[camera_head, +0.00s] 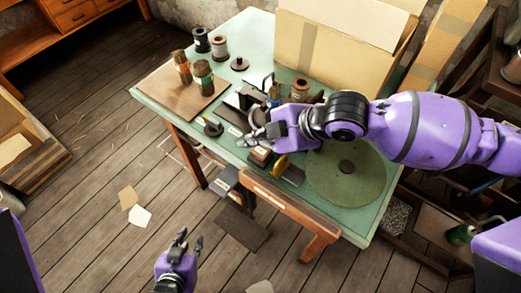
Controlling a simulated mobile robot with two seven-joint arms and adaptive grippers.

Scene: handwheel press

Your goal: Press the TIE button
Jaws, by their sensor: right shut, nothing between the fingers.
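The green-topped worktable (262,28) carries a small dark machine (240,103) near its front edge. A small round black knob on a base (213,126) sits to the left of the machine. Pale labels lie along the front edge, too small to read, so I cannot tell which part is the TIE button. My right gripper (248,139) reaches in from the right over the front of the table, shut and empty, and hides part of the machine. Whether it touches anything is unclear. My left gripper (190,240) is low in front of the table, over the floor, open and empty.
Bundles with orange (182,67) and green (203,77) bands stand on a brown board (160,92). Spools (219,47) stand behind. A large cardboard box (320,45) fills the back, and a round green mat (345,188) lies at right. Papers lie on the floor.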

